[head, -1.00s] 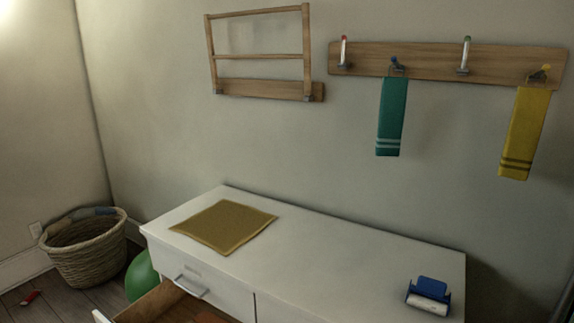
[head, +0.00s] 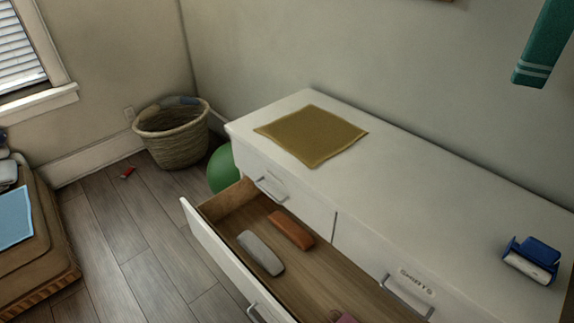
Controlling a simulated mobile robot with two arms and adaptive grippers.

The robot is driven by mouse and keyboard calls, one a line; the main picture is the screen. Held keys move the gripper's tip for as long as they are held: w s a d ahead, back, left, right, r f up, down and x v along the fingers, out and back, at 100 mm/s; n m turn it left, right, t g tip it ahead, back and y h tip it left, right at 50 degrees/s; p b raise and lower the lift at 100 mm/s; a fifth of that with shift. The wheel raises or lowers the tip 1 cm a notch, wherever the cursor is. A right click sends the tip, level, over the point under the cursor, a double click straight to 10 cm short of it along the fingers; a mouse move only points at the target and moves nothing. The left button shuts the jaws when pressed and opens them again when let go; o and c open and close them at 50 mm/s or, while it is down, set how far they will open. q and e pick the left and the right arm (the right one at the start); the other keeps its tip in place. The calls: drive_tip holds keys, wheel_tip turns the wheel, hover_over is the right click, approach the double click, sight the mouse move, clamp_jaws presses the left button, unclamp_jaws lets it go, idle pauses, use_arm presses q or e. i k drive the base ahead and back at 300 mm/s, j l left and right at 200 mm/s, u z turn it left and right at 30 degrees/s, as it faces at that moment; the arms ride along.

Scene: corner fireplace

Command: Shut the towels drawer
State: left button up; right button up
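A long lower drawer (head: 220,245) of the white dresser (head: 440,200) stands pulled out in the head view. Its front panel with a bar handle faces the lower left, and its near right part runs out of the frame. No label on this drawer can be read, so I cannot tell whether it is the towels drawer. Inside lie a grey item (head: 260,252), an orange-brown item (head: 290,229) and part of a pink item (head: 345,318). Neither of my grippers is in view.
Two upper drawers are shut; the right one is labelled SHIRTS (head: 416,284). A mustard cloth (head: 311,136) and a blue-and-white object (head: 532,260) lie on top. A wicker basket (head: 172,140) and green ball (head: 222,169) stand behind left. Floor (head: 135,240) left of the drawer is mostly clear.

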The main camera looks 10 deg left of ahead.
sight(317, 281)
drive_tip(key=i+j+u, duration=0.1)
drive_tip(key=j+u, duration=0.2)
drive_tip(key=j, duration=0.15)
drive_tip(key=j+u, duration=0.4)
drive_tip(key=j, duration=0.2)
drive_tip(key=j+u, duration=0.35)
drive_tip(key=j, duration=0.3)
